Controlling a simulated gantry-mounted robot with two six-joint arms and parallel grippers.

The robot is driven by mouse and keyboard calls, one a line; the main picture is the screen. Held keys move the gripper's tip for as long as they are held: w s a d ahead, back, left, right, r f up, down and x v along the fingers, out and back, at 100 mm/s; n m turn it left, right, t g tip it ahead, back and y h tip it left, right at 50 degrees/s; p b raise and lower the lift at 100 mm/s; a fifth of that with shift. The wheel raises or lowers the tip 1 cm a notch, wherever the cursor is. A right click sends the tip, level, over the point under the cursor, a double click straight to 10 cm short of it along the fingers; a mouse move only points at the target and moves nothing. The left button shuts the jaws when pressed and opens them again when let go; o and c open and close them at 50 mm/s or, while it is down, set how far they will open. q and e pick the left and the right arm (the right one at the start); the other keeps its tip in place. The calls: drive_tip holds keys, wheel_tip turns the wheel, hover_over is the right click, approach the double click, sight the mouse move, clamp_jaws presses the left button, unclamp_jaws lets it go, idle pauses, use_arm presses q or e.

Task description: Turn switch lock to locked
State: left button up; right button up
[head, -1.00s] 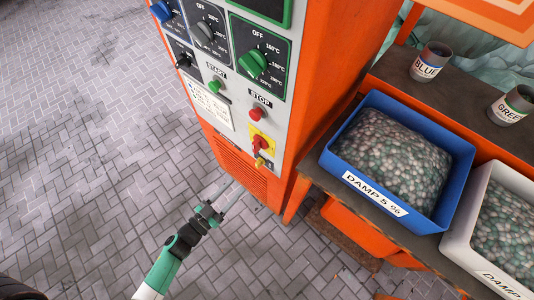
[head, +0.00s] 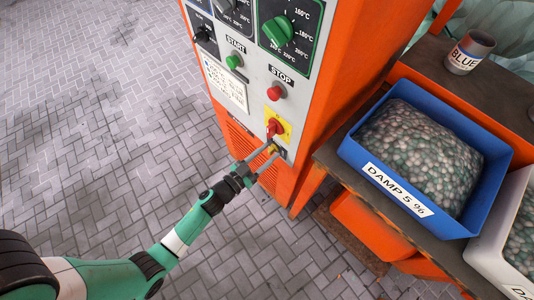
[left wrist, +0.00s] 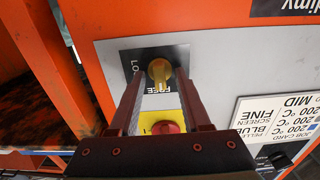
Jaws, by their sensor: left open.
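The switch lock is a brass-yellow knob (left wrist: 158,72) on a dark plate (left wrist: 133,58) low on the orange machine's panel. In the left wrist view its grip points down the picture towards the label "FREE"; a label starting "LO" lies to its left, partly hidden. The knob (head: 273,149) also shows in the head view, below a red rotary switch (head: 274,128). My left gripper (head: 268,153) is open, with its fingers reaching to the panel on both sides of the knob. Whether they touch it I cannot tell. My right gripper is not in view.
The red switch on its yellow plate sits close above the knob. A green START button (head: 234,62) and a red STOP button (head: 276,91) are higher up. A blue bin of pellets (head: 352,151) stands on a bench at the right. The paved floor at left is clear.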

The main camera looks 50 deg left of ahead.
use_arm(q)
drive_tip(key=shift+s, duration=0.1)
clamp_jaws()
drive_tip(key=shift+m, duration=0.3)
drive_tip(key=m, duration=0.3)
drive_tip(key=shift+m, duration=0.3)
drive_tip(key=m, duration=0.4)
drive_tip(key=shift+d+f+m, duration=0.1)
drive_tip(key=shift+m, duration=0.2)
drive_tip(key=m+b, duration=0.1)
drive_tip(key=m, duration=0.8)
drive_tip(key=shift+f+b, duration=0.1)
drive_tip(key=shift+b, duration=0.3)
drive_tip(key=shift+m, duration=0.3)
